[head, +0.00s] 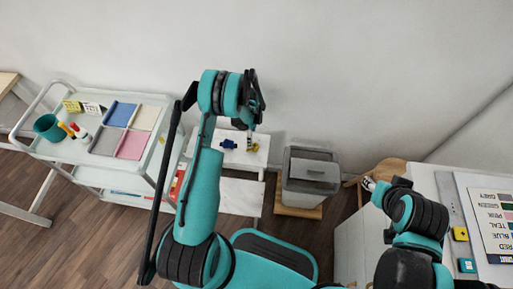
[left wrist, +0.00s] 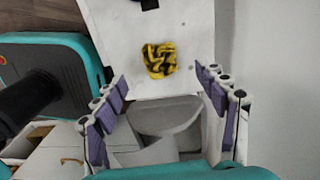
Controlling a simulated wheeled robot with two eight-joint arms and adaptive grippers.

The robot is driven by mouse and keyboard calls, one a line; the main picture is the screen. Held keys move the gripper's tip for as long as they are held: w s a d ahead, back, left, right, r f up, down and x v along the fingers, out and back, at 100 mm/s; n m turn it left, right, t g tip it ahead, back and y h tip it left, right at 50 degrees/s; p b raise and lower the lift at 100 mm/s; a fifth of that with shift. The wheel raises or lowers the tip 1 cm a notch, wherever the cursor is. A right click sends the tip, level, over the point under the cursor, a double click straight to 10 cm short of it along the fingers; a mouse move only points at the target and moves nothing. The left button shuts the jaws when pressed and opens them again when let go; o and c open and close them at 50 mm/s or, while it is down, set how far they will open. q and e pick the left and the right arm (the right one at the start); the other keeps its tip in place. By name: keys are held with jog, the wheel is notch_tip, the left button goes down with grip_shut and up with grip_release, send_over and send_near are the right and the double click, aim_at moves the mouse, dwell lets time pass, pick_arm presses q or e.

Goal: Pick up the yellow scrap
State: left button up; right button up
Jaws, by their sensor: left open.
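The yellow scrap (left wrist: 159,60) is a crumpled yellow piece with dark markings, lying on a white surface in the left wrist view. In the head view a small yellow patch, likely the scrap (head: 252,147), shows on the white low shelf unit (head: 256,158), just below my left gripper (head: 250,118). In the left wrist view my left gripper (left wrist: 160,82) is open and empty, with its purple-padded fingers spread apart. The scrap appears between and beyond the fingertips, not touched. My right gripper (head: 370,184) is small and partly hidden by its arm at the right; its jaws are unclear.
A blue scrap (head: 228,144) lies left of the yellow one. A grey lidded bin (head: 311,172) stands right of the shelf unit. A white cart (head: 65,150) with fabric squares and a teal cup (head: 48,127) is at left. A white cabinet top (head: 455,190) with a colour chart is at right.

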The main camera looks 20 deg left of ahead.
pick_arm(q)
jog(key=f+b, duration=0.1)
jog(key=f, duration=0.2)
jog(key=f+b, duration=0.2)
jog(key=f, duration=0.1)
jog(key=shift+s+d+f, duration=0.2)
jog(key=shift+f, duration=0.2)
jog(key=shift+r, duration=0.1)
jog(key=shift+c, duration=0.3)
jog(key=c, duration=0.7)
